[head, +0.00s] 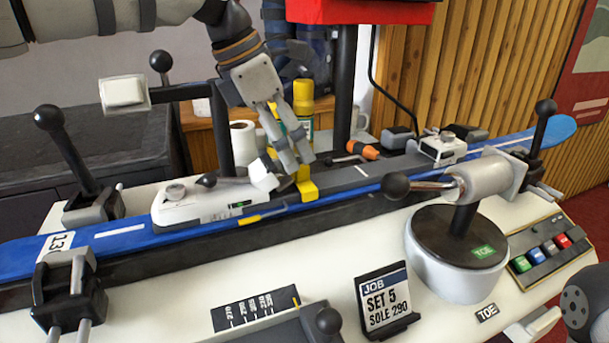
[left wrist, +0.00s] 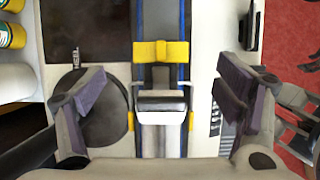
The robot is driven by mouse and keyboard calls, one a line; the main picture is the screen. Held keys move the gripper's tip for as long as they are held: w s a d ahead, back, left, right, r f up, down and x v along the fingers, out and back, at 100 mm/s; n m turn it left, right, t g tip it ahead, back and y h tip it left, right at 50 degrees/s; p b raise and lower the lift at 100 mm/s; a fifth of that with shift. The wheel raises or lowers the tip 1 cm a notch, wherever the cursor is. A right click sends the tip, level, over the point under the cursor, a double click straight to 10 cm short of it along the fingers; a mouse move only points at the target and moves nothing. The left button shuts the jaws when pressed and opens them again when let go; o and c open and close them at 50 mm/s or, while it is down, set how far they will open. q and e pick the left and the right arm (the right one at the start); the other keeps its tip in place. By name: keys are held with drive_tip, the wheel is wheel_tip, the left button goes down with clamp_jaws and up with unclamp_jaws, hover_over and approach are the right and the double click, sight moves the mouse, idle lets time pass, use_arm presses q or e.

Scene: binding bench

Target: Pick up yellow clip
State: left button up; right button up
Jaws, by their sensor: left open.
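The yellow clip (head: 306,189) sits across the blue ski (head: 230,222), just in front of the white heel binding (head: 205,203). In the left wrist view the clip (left wrist: 161,51) spans the ski above the white binding part (left wrist: 161,100). My left gripper (head: 294,163) points down just above the clip in the head view, open and empty. In the left wrist view its fingers (left wrist: 163,97) stand wide apart on both sides of the ski, with the clip beyond and between them.
Close by stand a yellow bottle (head: 303,100), a white roll (head: 243,142) and an orange-handled tool (head: 364,149). A black lever (head: 66,150) rises at the left. A round toe stand (head: 455,255) and a job sign (head: 385,300) are in front. The white bench front is partly clear.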

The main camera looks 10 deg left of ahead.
sight(303, 180)
use_arm(q)
drive_tip(key=x, duration=0.6)
drive_tip(key=shift+w+d+f, duration=0.1)
drive_tip(key=shift+d+f, duration=0.2)
drive_tip(key=shift+f, duration=0.05)
drive_tip(key=c, duration=1.2)
